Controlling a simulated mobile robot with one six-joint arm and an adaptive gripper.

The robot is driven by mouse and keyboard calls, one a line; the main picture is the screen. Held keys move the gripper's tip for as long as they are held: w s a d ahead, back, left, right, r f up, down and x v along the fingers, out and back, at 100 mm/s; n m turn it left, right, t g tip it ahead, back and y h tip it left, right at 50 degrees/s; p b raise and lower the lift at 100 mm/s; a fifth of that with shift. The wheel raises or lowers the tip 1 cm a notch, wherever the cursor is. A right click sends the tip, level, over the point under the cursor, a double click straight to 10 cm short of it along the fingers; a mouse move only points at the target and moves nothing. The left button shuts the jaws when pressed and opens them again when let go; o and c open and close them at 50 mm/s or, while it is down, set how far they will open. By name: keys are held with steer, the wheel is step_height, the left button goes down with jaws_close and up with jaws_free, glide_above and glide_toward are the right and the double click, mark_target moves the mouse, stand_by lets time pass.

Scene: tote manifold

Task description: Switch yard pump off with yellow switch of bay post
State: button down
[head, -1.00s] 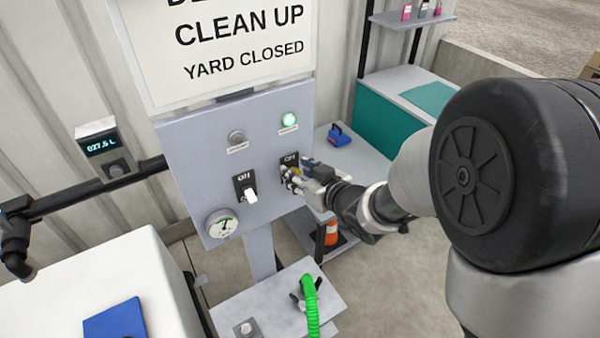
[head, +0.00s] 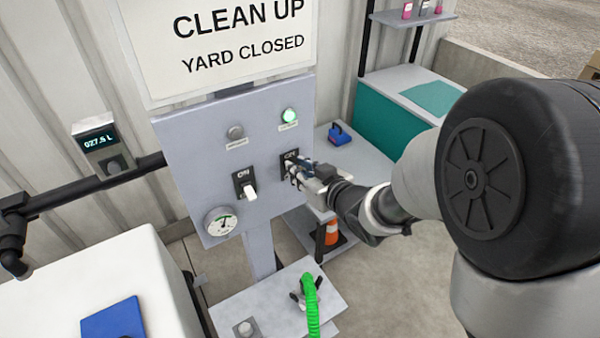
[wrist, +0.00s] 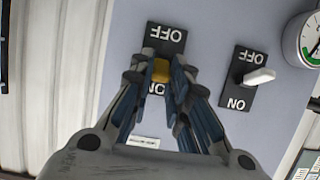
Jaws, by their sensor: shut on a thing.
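The bay post's grey panel (head: 205,150) faces me in the head view. The yellow switch (wrist: 161,71) sits on a black plate marked OFF and ON in the wrist view, which shows the panel upside down. My gripper (wrist: 161,78) is shut on the yellow switch, with a fingertip on each side of its lever. In the head view my gripper (head: 295,175) covers the lever and the lower part of its plate. The lever's exact tilt is hard to tell.
A white switch (head: 250,192) is beside it, also in the wrist view (wrist: 258,77). A green lamp (head: 289,115) is lit above the yellow switch; a grey lamp (head: 236,132) is unlit. A gauge (head: 221,222) sits lower left. A green hose (head: 311,300) stands below.

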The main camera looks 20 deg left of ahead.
steer(key=shift+f+t+y+b, duration=0.65)
steer(key=shift+t+y+b, duration=0.4)
steer(key=shift+y+b, duration=0.2)
steer(key=shift+f+t+y+b, duration=0.7)
steer(key=shift+t+y+b, duration=0.4)
steer(key=shift+b, duration=0.25)
steer(key=shift+f+t+y+b, duration=0.65)
steer(key=shift+t+y+b, duration=0.3)
steer(key=shift+y+b, duration=0.35)
steer(key=shift+y, duration=0.25)
steer(key=c, duration=1.5)
jaws_free()
steer(key=shift+r, duration=0.1)
